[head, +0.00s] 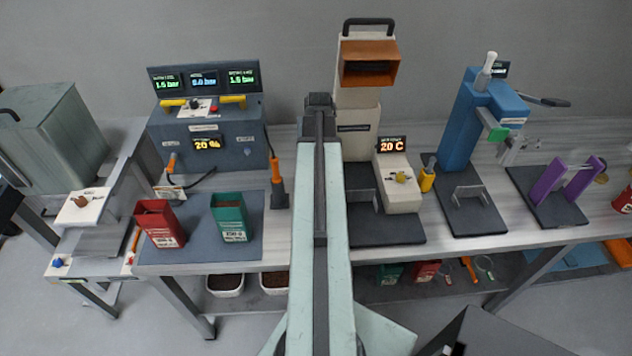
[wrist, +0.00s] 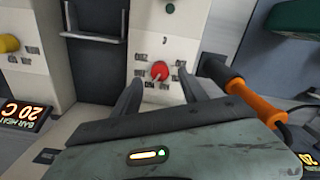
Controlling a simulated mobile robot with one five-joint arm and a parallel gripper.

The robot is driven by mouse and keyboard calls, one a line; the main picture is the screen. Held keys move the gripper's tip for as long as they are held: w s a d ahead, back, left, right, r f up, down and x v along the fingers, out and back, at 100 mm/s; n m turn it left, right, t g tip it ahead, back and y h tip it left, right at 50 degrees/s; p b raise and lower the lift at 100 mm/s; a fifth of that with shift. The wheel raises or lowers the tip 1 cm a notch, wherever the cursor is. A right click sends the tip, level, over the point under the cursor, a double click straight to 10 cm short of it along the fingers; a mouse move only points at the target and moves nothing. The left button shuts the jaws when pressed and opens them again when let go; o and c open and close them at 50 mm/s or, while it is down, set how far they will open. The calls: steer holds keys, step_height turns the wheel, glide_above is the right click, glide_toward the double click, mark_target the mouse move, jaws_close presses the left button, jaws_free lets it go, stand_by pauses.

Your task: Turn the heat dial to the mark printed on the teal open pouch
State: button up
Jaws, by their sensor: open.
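The heat dial is a yellow knob (head: 402,177) on a cream box, under a display (head: 391,146) reading 20 C. In the wrist view the yellow knob (wrist: 8,43) is at the far left edge. The teal open pouch (head: 230,217) stands upright on the dark mat; its printed mark is too small to read. My gripper (wrist: 160,78) is open in the wrist view, its fingers to either side of a red knob (wrist: 160,70) in the picture. I cannot tell whether they touch it. The head view hides my gripper behind my arm.
A red pouch (head: 159,224) stands left of the teal one. An orange-handled tool (wrist: 255,101) with a cable is right of my fingers in the wrist view. A blue press (head: 470,125) and a purple stand (head: 562,182) are on the right.

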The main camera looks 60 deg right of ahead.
step_height(320, 180, down, 4)
steer(key=b, duration=0.2)
steer(key=shift+b, duration=0.35)
steer(key=shift+r, duration=0.1)
steer(key=shift+c, duration=0.2)
jaws_close()
steer(key=shift+m, duration=0.4)
steer(key=m, duration=0.3)
steer(key=shift+m, duration=2.5)
